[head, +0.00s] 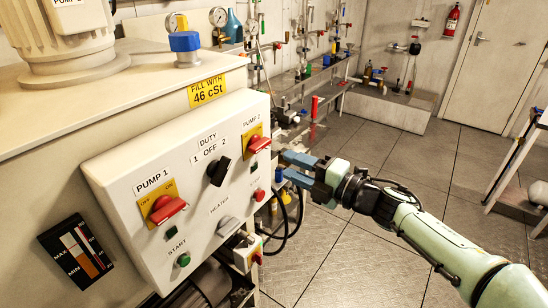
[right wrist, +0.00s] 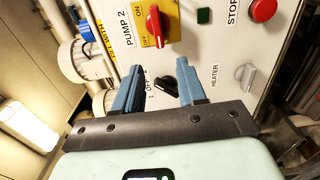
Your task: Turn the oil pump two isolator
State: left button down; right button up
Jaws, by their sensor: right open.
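The pump 2 isolator (head: 259,145) is a red rotary handle on a yellow plate, at the upper right of the white control panel (head: 128,198). In the right wrist view the isolator (right wrist: 153,24) shows ahead of the fingertips, with ON and OFF on its plate. I cannot tell for certain which setting its handle marks. My right gripper (head: 285,165) is open and empty, just right of the panel edge and apart from the isolator. In the right wrist view its blue fingers (right wrist: 160,68) spread, with the black duty knob seen between them. My left gripper is out of view.
The pump 1 isolator (head: 166,208), the black duty switch (head: 219,171), the grey heater knob (head: 228,225) and push buttons share the panel. Pipework and a bench with valves (head: 315,100) stand behind. The tiled floor (head: 345,255) at the right is open.

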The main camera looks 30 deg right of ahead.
jog(key=v, duration=0.3)
jog(key=shift+s, duration=0.3)
jog(key=shift+d, duration=0.1)
jog(key=w+a+f+m+g+h+p, duration=0.1)
jog(key=w+f+m+p, duration=0.1)
jog(key=w+f+m, duration=0.45)
jog(key=w+a+f+m+g+h+p, duration=0.1)
jog(key=f+m+p, duration=0.15)
jog(key=f, duration=0.65)
jog(key=s+a+f+m+g+h+p, duration=0.15)
jog(key=f+m, duration=0.25)
jog(key=f, duration=0.5)
jog(key=s+a+f+m+g+h+p, duration=0.1)
jog(key=a+f+m+g, duration=0.25)
jog(key=f, duration=0.55)
jog(key=s+a+f+m+g+p, duration=0.2)
jog(key=s+a+f+m+g, duration=0.15)
jog(key=s+f, duration=0.5)
jog(key=s+a+f+m+g+p, duration=0.1)
jog(key=s+a+f+m+g, duration=0.1)
jog(key=s, duration=0.4)
jog(key=s+a+f+m+g+p, duration=0.1)
jog(key=s+a+f+m+g, duration=0.1)
jog(key=s+a+f, duration=0.2)
jog(key=s+a+f+m+g+y+p, duration=0.1)
jog(key=s+a+f+m+g, duration=0.1)
jog(key=s, duration=0.8)
jog(key=shift+a+f+m+g, duration=0.4)
jog(key=shift+a+f+g, duration=0.15)
jog(key=shift+a, duration=0.35)
